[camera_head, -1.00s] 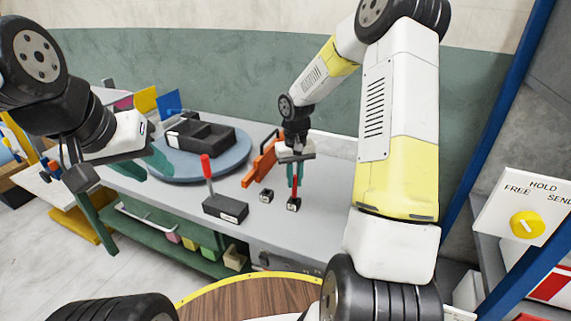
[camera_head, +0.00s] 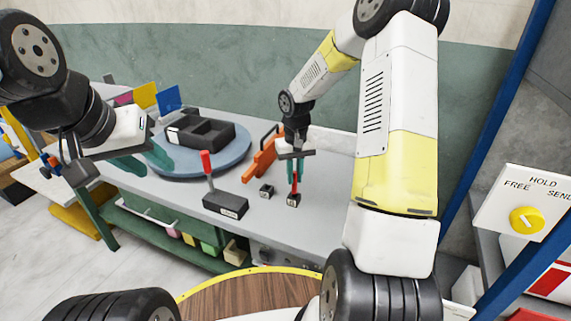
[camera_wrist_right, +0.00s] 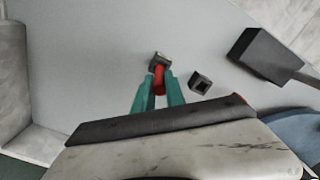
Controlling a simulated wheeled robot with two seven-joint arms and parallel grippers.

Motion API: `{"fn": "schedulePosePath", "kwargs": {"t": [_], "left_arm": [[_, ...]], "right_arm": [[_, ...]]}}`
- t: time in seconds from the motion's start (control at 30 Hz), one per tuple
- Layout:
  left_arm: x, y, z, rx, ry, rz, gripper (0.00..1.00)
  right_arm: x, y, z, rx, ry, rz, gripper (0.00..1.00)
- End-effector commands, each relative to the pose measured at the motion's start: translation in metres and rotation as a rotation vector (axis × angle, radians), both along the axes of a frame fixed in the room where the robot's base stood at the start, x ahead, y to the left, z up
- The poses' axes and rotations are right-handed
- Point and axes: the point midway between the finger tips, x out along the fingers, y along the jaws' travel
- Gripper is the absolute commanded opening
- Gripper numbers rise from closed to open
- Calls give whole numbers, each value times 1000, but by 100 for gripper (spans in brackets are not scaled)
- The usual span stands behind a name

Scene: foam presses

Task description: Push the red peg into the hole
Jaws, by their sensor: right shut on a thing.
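The red peg (camera_head: 295,184) is gripped between the teal fingers of my right gripper (camera_head: 291,172). Its lower end meets a small dark block (camera_head: 293,200) on the grey bench; I cannot tell how deep it sits. In the right wrist view the red peg (camera_wrist_right: 158,79) shows between the fingers, with the dark block (camera_wrist_right: 159,59) just beyond their tips. A second small dark block with a square hole (camera_head: 267,190) stands just left, apart from the fingers; it also shows in the right wrist view (camera_wrist_right: 200,81). My left gripper (camera_head: 120,180) is open and empty, its teal fingers spread wide.
A larger black block (camera_head: 225,206) with a red-tipped lever (camera_head: 207,164) stands left of the small blocks. An orange clamp-like piece (camera_head: 262,157) is behind them. A blue round plate (camera_head: 237,160) carries a black tray (camera_head: 215,143).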

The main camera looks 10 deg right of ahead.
Motion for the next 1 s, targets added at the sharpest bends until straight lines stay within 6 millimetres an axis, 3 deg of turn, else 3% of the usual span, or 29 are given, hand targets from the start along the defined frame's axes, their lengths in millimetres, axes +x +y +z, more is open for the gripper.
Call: {"fn": "schedulePosePath", "kwargs": {"t": [1.0], "left_arm": [[0,0,0,0,0,0,36]], "right_arm": [[0,0,-6,0,1,0,0]]}}
